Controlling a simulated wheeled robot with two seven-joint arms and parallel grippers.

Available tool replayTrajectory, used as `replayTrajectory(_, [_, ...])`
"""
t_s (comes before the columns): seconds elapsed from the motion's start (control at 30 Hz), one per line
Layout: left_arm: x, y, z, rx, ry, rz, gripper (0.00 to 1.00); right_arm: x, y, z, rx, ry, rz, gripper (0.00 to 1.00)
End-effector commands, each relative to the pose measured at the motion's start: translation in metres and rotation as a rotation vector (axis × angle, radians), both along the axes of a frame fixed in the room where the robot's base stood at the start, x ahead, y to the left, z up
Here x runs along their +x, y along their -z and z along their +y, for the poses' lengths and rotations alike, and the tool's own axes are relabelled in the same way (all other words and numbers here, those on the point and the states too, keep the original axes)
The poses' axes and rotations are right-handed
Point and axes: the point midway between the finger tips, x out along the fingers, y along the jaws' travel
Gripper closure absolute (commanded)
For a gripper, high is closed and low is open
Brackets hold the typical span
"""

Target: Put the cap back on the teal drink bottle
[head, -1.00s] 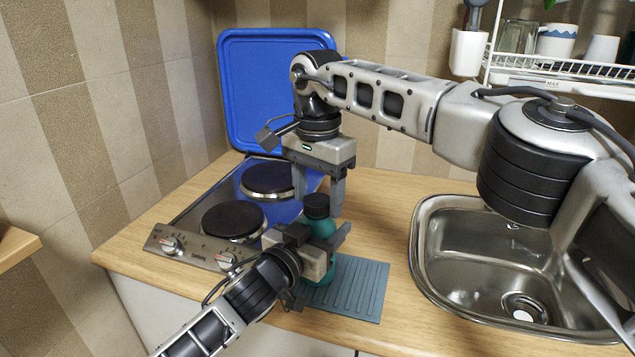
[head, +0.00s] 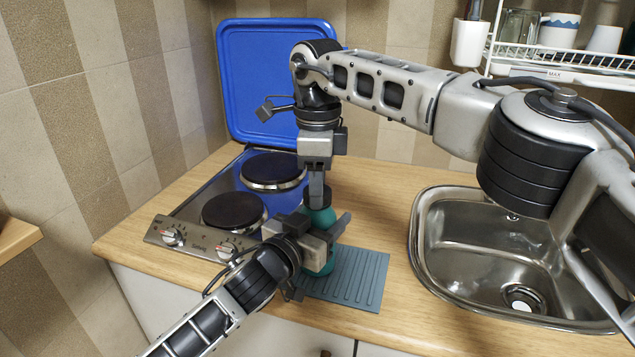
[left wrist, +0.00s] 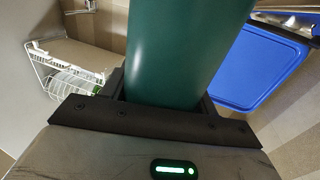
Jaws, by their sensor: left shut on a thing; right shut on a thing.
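The teal bottle (head: 321,217) stands upright over the ribbed mat. My left gripper (head: 322,240) is shut around its body from the front left. In the left wrist view the bottle (left wrist: 185,50) fills the space between the jaws. The black cap (head: 317,198) sits at the top of the bottle, in line with it. I cannot tell whether its thread is fully engaged. My right gripper (head: 317,190) points straight down and is shut on the cap. Its fingers, seen nearly edge-on, hide part of the cap.
The grey-teal ribbed mat (head: 362,280) lies on the wooden counter. A two-plate hob (head: 190,239) with its blue lid (head: 262,80) raised is at the left. A steel sink (head: 480,255) is at the right. A dish rack (head: 560,65) stands at the back right.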

Motion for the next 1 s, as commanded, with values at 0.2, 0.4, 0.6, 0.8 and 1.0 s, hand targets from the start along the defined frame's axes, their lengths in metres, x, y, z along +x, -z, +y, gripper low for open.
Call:
replayTrajectory(0.2, [0.0001,0.0012,0.0004,0.000,-0.001,0.004,1.00,-0.0006,0.0005,0.0003,0.000,0.553,0.002,0.86])
replayTrajectory(0.4, [0.0003,0.0013,0.0004,0.000,-0.001,0.004,1.00,-0.0007,0.0009,0.0005,0.001,1.067,0.002,0.86])
replayTrajectory(0.6, [0.0003,0.0013,0.0004,0.000,-0.002,0.004,1.00,-0.0006,0.0012,0.0007,0.000,1.582,0.001,0.86])
replayTrajectory(0.8, [0.0003,0.0013,0.0005,0.000,-0.002,0.004,1.00,-0.0006,0.0015,0.0008,0.000,2.006,0.001,0.86])
replayTrajectory(1.0, [0.0003,0.0013,0.0005,0.000,-0.002,0.004,1.00,-0.0006,0.0015,0.0008,0.000,2.032,0.001,0.53])
